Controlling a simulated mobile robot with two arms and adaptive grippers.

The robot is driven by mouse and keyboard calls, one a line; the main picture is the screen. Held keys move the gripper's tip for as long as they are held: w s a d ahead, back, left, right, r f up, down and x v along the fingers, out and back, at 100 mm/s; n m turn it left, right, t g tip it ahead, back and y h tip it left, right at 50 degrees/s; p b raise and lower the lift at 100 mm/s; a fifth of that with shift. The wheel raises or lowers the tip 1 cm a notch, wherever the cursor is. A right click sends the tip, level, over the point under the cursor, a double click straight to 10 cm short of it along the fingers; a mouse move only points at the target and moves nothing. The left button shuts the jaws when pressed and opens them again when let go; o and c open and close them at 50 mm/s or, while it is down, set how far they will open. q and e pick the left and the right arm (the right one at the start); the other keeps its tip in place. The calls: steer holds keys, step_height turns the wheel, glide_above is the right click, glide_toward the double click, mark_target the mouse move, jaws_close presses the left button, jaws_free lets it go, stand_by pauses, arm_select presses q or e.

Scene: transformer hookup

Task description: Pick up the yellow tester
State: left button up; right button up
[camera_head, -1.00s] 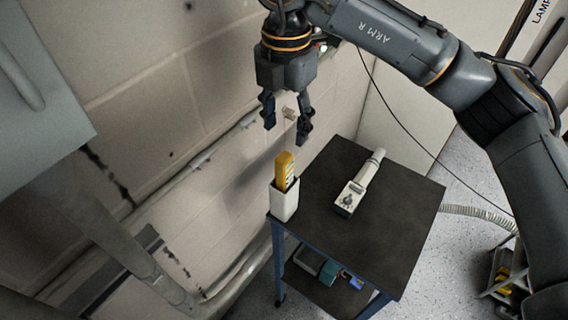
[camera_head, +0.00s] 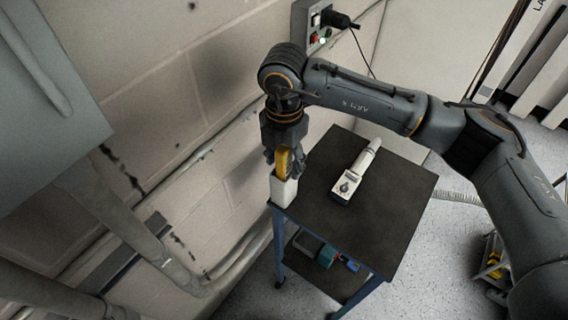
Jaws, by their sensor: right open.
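The yellow tester (camera_head: 283,164) stands upright in a white holder (camera_head: 284,192) at the left corner of the dark cart top. My right gripper (camera_head: 284,165) points down over it, with its fingers on either side of the tester's upper part. The jaws are open, and part of the tester is hidden by the fingers. I cannot tell whether the fingers touch it. My left gripper is not in view.
A white handheld device (camera_head: 347,186) with a dial lies on the cart top (camera_head: 385,215), right of the holder. A lower shelf holds a teal item (camera_head: 326,255). A wall box (camera_head: 318,25) with a plugged cable is behind. The wall is close on the left.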

steer(key=shift+c, duration=0.4)
jaws_close()
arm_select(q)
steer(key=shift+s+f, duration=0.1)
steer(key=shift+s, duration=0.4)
arm_select(e)
steer(key=shift+r, duration=0.1)
